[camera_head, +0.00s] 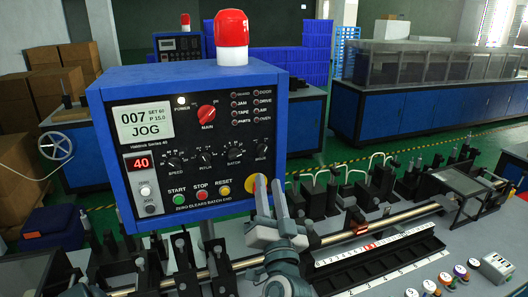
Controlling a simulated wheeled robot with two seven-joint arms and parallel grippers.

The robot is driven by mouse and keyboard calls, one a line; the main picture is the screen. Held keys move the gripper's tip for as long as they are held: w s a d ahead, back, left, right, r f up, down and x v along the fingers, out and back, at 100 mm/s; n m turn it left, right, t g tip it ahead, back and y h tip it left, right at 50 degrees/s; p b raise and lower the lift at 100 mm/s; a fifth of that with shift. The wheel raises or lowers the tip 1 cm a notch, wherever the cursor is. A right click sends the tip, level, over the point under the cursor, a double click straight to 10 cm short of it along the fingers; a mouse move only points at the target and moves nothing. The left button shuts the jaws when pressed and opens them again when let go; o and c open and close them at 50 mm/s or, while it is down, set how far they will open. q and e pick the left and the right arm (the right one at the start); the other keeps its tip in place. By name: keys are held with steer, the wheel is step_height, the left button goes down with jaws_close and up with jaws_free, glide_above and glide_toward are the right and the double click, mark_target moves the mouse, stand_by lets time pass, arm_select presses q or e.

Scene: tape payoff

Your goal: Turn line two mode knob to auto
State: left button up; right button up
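A blue control box with a black panel (218,140) fills the left middle of the head view. Its mode knob (260,152) is a small black knob at the right end of the dial row; its pointer is too small to read. The screen (143,120) reads "007" and "JOG".
A red main switch (206,113) and start (179,199), stop (202,195) and reset (224,190) buttons share the panel. A red beacon (231,38) tops the box. Rods and black fixtures crowd the bench below.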

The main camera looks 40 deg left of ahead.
mark_target(263, 153)
arm_select(q)
steer(key=p+x, duration=0.4)
steer(key=x, duration=0.4)
steer(key=shift+r, duration=0.1)
steer(key=shift+w+a, duration=0.35)
steer(key=shift+a, duration=0.05)
steer(key=shift+c, duration=0.4)
steer(key=shift+r, duration=0.1)
jaws_close()
